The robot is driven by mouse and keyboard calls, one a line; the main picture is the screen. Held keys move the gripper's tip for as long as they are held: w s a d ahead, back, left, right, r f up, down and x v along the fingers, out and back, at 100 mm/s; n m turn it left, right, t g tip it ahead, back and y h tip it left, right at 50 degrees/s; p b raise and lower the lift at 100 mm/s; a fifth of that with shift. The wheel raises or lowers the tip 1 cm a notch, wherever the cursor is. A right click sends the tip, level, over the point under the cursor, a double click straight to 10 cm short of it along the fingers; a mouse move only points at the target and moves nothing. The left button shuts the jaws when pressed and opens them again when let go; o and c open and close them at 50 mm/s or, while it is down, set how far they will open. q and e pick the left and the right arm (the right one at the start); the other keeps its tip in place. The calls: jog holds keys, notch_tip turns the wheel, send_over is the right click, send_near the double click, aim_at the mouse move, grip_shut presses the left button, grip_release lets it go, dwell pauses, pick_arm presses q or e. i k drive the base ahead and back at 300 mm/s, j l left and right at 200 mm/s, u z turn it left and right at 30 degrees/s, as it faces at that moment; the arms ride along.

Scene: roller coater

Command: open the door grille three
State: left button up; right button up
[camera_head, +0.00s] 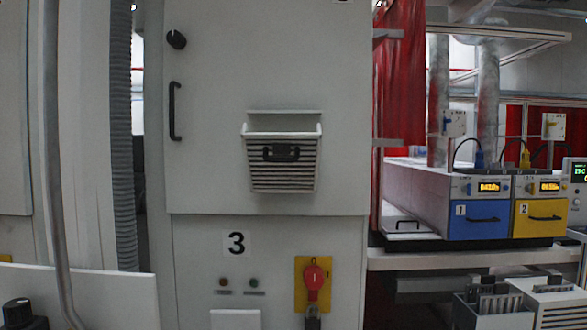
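A black handle (281,153) sits near the grille's top edge. The top of the grille appears tilted outward, with a pale recess (284,122) showing above and behind it. Neither of my grippers is in view, and nothing touches the grille.
The cabinet door has a long black handle (173,111) and a round knob (177,40) at its left. Below are a red switch on a yellow plate (312,284) and small buttons. Blue (479,216) and yellow (540,216) units stand on the right bench.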

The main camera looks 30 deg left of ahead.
aim_at(283, 172)
jog(key=i+l+u, duration=0.15)
jog(key=l+u, duration=0.15)
jog(key=l, duration=0.35)
jog(key=l+u, duration=0.25)
jog(key=l, duration=0.4)
